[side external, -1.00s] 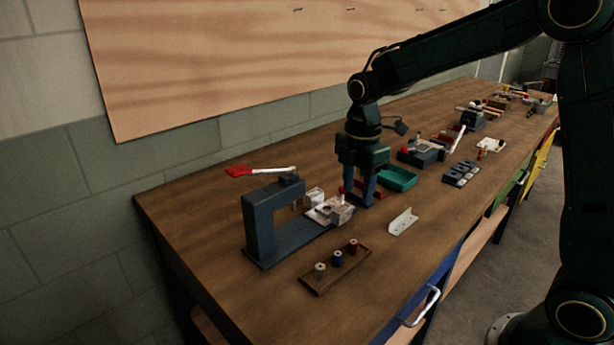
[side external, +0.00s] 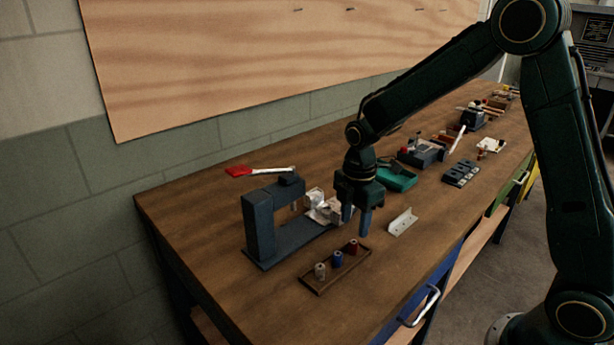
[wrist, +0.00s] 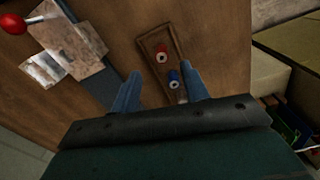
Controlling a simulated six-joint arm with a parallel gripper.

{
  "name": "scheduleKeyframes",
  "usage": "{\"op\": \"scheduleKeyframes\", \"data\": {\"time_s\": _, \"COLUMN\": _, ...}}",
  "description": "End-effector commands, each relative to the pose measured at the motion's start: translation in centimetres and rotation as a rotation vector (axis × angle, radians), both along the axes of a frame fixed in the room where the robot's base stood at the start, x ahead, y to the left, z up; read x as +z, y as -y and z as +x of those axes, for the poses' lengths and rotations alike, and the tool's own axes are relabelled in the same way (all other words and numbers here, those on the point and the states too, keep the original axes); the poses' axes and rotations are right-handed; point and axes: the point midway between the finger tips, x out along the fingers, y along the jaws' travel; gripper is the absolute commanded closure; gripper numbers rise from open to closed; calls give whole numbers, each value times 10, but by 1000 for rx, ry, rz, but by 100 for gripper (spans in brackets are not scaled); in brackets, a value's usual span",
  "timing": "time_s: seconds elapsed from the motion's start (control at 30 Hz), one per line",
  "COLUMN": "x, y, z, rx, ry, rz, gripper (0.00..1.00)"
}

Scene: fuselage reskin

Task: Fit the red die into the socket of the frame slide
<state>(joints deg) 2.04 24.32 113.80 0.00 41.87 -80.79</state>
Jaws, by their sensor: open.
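The red die (side external: 353,246) stands at the far right end of a small wooden rack (side external: 318,284), with a blue die (side external: 338,259) and a grey die (side external: 320,270) beside it. My gripper (side external: 356,228) is open and empty, above and behind the rack. The frame slide (side external: 328,211), a pale metal block, sits on the press base just left of my gripper, partly hidden by it. I cannot make out its socket. It also shows in the wrist view (wrist: 84,40).
A dark blue press frame (side external: 262,225) with a red-handled lever (side external: 240,171) stands left of the slide. A pale angle bracket (side external: 402,222) lies right of my gripper. A green tray (side external: 399,179) is behind it. The table front is clear.

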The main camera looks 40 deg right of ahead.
Motion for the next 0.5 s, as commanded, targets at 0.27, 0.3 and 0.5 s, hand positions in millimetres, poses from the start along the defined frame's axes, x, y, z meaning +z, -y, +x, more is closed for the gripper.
{"op": "scheduleKeyframes", "data": {"time_s": 0.27, "x": -18, "y": 0, "z": -3, "rx": 0, "ry": -4, "rz": 0, "gripper": 55}}
{"op": "scheduleKeyframes", "data": {"time_s": 0.3, "x": -22, "y": 1, "z": -3, "rx": 0, "ry": -4, "rz": 0, "gripper": 55}}
{"op": "scheduleKeyframes", "data": {"time_s": 0.5, "x": -44, "y": 1, "z": -4, "rx": 0, "ry": -4, "rz": 0, "gripper": 55}}
